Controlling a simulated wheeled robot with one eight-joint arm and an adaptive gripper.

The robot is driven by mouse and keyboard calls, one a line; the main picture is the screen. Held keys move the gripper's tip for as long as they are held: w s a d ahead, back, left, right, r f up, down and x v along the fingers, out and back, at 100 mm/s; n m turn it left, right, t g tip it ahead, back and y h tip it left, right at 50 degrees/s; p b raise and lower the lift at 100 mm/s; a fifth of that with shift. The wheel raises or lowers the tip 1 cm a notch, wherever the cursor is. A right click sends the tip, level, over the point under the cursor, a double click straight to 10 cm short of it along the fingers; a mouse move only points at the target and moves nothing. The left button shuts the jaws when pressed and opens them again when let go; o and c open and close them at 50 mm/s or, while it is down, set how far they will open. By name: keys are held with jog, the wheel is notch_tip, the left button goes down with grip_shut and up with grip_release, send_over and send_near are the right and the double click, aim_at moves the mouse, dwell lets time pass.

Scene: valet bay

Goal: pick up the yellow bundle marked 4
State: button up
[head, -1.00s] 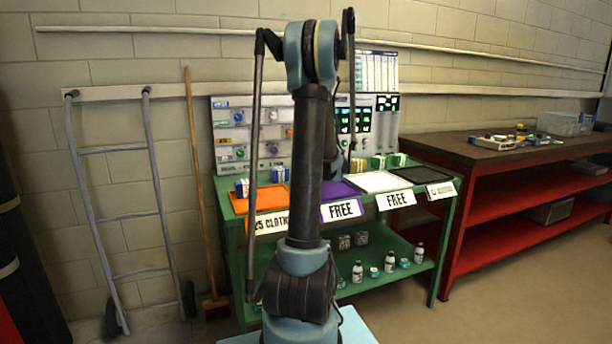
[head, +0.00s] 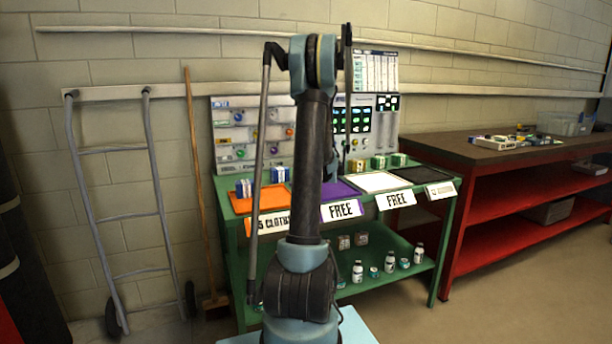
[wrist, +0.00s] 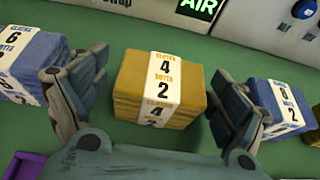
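The yellow bundle (wrist: 160,92) lies on the green table top in the middle of the wrist view. A white band around it reads 4 and 2. My gripper (wrist: 162,98) is open, with one finger on the left and one on the right of the bundle. A gap shows between the bundle and each finger, so it is not held. In the head view my arm hides most of the gripper, and I cannot pick out this bundle there for certain.
A blue bundle marked 6 (wrist: 32,62) lies left of my gripper and a blue bundle marked 8 (wrist: 281,104) lies close beside the right finger. A grey panel stands behind. Orange (head: 240,207) and white (head: 374,182) trays line the green table's front.

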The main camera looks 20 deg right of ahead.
jog(key=c, duration=1.2)
jog(key=shift+r, duration=0.1)
